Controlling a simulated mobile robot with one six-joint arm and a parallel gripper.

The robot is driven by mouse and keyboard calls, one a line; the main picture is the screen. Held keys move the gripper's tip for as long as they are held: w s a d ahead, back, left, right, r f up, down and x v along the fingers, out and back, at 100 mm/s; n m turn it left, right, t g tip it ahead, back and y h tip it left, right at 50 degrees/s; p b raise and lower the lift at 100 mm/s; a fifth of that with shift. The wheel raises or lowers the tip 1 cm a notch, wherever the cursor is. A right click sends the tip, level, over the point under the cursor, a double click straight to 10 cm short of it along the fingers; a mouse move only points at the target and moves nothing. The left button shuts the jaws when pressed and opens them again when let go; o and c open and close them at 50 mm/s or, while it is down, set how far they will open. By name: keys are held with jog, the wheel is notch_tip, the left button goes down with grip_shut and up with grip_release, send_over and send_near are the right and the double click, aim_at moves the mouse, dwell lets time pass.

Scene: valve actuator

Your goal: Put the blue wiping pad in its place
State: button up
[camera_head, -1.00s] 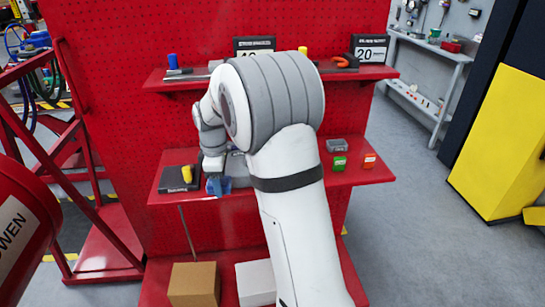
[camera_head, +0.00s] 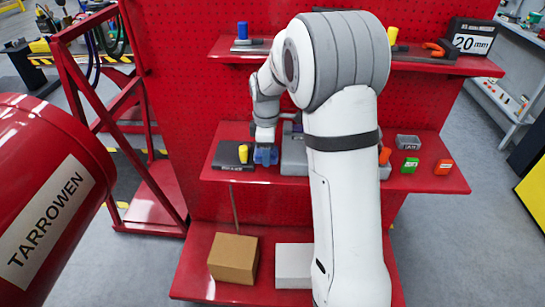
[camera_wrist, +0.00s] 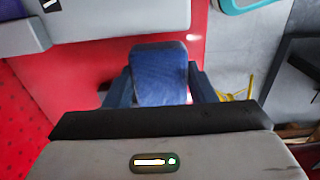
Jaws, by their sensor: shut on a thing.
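The blue wiping pad (camera_wrist: 158,75) is between my gripper's two fingers (camera_wrist: 160,85) in the wrist view. My gripper is shut on it. In the head view my gripper (camera_head: 266,150) is low over the middle red shelf (camera_head: 330,182), just right of a black tray (camera_head: 233,156) with a yellow-topped item. The pad shows there only as part of a small blue patch, and I cannot tell it from the fingers. I cannot tell whether the pad touches the shelf. My arm hides part of the shelves.
A grey case (camera_head: 293,155) stands close right of my gripper. Grey, green (camera_head: 409,165) and orange (camera_head: 444,167) small boxes sit at the shelf's right. A cardboard box (camera_head: 234,258) and a white box (camera_head: 294,266) stand below. A red cylinder (camera_head: 45,190) labelled TARROWEN is at left.

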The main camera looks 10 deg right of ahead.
notch_tip(320, 180, down, 4)
jog(key=shift+d+r, duration=0.1)
jog(key=shift+r, duration=0.1)
jog(key=shift+s+r, duration=0.1)
jog(key=shift+s, duration=0.05)
jog(key=o, duration=1.1)
jog(key=shift+c, duration=0.2)
